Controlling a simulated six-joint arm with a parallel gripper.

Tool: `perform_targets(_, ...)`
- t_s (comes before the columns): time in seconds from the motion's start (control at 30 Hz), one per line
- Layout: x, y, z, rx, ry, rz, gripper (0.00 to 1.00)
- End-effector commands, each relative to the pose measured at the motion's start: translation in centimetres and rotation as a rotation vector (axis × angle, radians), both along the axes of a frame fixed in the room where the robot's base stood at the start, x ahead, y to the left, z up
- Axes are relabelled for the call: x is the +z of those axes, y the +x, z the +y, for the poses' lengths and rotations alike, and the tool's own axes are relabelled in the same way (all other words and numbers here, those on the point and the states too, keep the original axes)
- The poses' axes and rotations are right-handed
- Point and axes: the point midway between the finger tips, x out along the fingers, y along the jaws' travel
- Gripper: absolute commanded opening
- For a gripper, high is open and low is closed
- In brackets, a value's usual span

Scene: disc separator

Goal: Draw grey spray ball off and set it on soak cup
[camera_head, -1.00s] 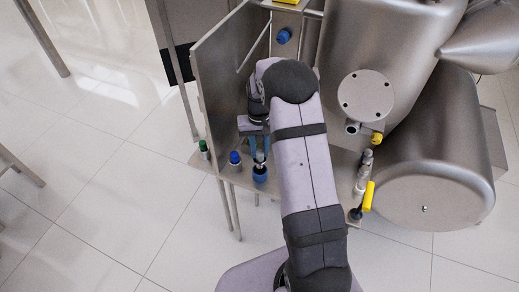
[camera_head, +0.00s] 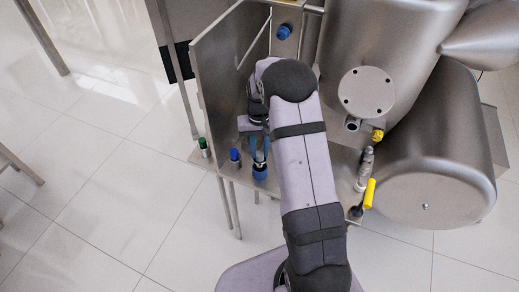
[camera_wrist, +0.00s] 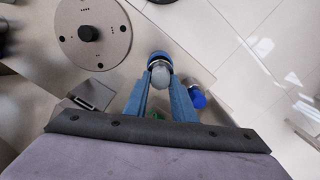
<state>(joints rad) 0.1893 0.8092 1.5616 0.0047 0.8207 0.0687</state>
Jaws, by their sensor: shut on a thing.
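The grey spray ball (camera_wrist: 161,74) is between the two blue fingertips of my gripper (camera_wrist: 161,84) in the wrist view. My gripper is shut on it. Directly beyond the ball is a round blue cup-like fitting (camera_wrist: 157,56). In the head view this blue fitting (camera_head: 260,172) stands near the front edge of the metal shelf, with my gripper (camera_head: 259,160) just above it. I cannot tell whether the ball touches it, or whether it is the soak cup. My arm hides part of the shelf.
A blue-topped piece (camera_head: 235,156) and a green-topped piece (camera_head: 204,146) stand to the left. A tall metal panel (camera_head: 222,75) rises behind them. To the right are a metal fitting (camera_head: 364,170), a yellow-handled item (camera_head: 369,193) and large steel vessels (camera_head: 435,150).

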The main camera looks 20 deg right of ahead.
Motion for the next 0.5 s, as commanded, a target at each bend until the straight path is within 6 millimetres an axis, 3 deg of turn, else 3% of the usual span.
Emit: perform_targets(0.5,-1.2,0.1,0.0,0.0,0.001,-0.001,0.0)
